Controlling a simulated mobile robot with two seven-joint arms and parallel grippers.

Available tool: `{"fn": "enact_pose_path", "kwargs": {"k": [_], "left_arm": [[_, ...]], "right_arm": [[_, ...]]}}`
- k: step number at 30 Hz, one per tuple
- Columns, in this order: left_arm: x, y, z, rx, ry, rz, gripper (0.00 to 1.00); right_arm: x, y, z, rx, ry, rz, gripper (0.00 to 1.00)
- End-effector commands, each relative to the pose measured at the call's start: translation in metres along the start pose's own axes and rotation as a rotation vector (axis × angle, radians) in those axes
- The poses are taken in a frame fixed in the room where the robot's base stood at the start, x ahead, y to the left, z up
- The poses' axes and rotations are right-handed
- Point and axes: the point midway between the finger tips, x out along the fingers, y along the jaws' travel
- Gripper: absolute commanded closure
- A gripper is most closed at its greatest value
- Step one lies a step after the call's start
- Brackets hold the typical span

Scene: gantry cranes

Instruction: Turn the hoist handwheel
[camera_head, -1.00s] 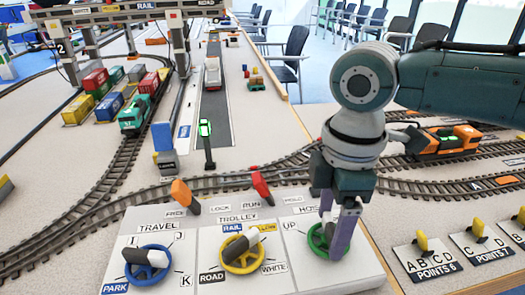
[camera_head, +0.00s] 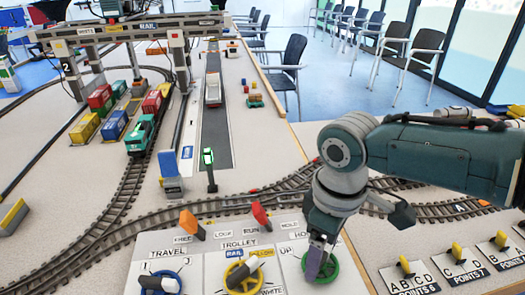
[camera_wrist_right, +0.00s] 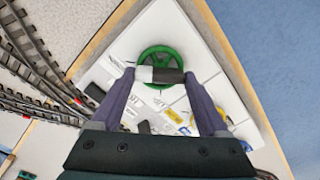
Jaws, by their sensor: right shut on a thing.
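The green hoist handwheel (camera_head: 334,268) is on the white control panel (camera_head: 285,262), at the bottom of the head view. It also shows at the upper middle of the right wrist view (camera_wrist_right: 160,51), with a grey and black bar across it. My right gripper (camera_head: 317,274) is over this wheel and hides part of it. In the right wrist view its two fingers (camera_wrist_right: 160,77) are at the two ends of the bar, shut on it. My left gripper is not in view.
A yellow trolley handwheel (camera_head: 232,278) and a blue travel handwheel (camera_head: 172,273) sit left of the green one. Orange (camera_head: 191,225) and red (camera_head: 261,215) levers stand behind them. Tracks run behind the panel. Yellow points levers (camera_head: 404,265) are at the right.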

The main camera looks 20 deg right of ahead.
Motion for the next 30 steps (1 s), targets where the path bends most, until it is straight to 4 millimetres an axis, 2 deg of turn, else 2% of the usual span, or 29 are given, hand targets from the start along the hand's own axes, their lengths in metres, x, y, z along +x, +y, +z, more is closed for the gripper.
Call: {"fn": "enact_pose_path", "kwargs": {"k": [15, 16, 22, 30], "left_arm": [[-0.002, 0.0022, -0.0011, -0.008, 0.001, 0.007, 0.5], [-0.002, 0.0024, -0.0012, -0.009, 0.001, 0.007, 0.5], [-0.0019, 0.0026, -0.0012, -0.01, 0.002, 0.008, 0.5], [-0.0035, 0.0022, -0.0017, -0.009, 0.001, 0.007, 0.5]], "right_arm": [[-0.001, -0.0006, -0.0014, 0.021, 0.003, -0.002, 0.78], [-0.001, -0.0006, -0.0014, 0.021, 0.003, -0.002, 0.21], [-0.0007, -0.0004, -0.001, 0.021, 0.002, -0.001, 0.0], [-0.0034, -0.0001, -0.0006, 0.02, 0.002, 0.0, 0.0]]}}
